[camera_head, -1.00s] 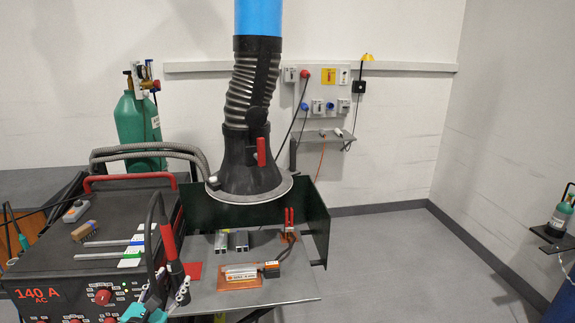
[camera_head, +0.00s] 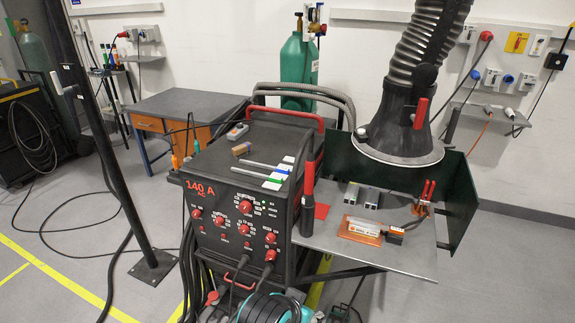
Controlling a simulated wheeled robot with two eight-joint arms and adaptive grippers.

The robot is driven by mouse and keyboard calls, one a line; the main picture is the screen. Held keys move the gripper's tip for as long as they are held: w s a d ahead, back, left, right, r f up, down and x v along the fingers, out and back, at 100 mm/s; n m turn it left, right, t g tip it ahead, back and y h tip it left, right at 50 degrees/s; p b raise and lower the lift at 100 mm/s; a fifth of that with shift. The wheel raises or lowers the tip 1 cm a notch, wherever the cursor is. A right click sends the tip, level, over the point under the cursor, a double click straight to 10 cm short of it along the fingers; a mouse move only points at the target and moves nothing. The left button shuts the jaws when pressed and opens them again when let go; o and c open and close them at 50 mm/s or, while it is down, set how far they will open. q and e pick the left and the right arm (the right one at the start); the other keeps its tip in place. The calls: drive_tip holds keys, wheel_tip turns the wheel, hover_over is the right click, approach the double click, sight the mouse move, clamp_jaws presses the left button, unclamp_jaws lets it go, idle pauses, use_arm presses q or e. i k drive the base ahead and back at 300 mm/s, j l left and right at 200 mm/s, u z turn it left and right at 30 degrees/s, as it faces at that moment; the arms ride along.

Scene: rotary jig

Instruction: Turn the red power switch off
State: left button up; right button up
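The black welding machine (camera_head: 235,200) stands left of centre, with "140 A AC" on its front panel. The panel carries several red knobs, including one upper knob (camera_head: 246,206) and one lower knob (camera_head: 270,255). I cannot tell which red part is the power switch, or its position. A yellow plate with a red mark (camera_head: 516,42) is on the wall panel at upper right. Neither of my grippers shows in the head view.
A metal work shelf (camera_head: 400,255) with small parts is attached right of the machine, under a black fume extractor hood (camera_head: 400,130). A black post (camera_head: 110,170) stands left. Cables and hoses lie on the floor. A wooden-drawer bench (camera_head: 185,103) is behind.

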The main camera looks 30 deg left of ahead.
sight(271, 255)
drive_tip(key=u, duration=1.2)
